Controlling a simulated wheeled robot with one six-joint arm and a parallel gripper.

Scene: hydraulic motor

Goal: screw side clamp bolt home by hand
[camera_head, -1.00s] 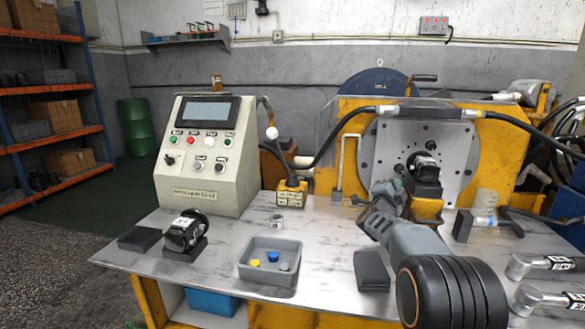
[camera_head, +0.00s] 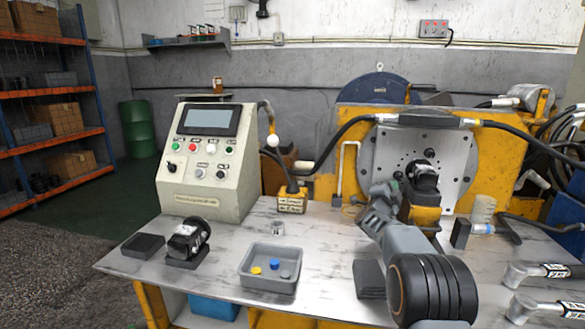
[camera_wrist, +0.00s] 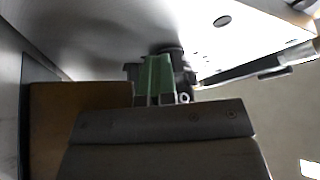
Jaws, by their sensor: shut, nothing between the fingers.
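My gripper (camera_head: 394,184) is beside the lower left of the black motor (camera_head: 425,178) on the upright grey mounting plate (camera_head: 380,156). In the wrist view my gripper's green fingers (camera_wrist: 155,78) are together, with no bolt visible between them. Their tips are close to a dark part beneath the pale plate surface (camera_wrist: 235,45); I cannot tell whether they touch it. A small ring-shaped metal end (camera_wrist: 184,98) shows just right of the fingers; I cannot tell whether it is the side clamp bolt. The bolt is not clearly identifiable in either view.
A grey tray (camera_head: 268,284) with small blue, yellow and grey pieces stands on the workbench (camera_head: 225,262). A second black motor (camera_head: 188,240) sits left of it. A control console (camera_head: 205,165) stands behind. A black hose arches above the plate.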

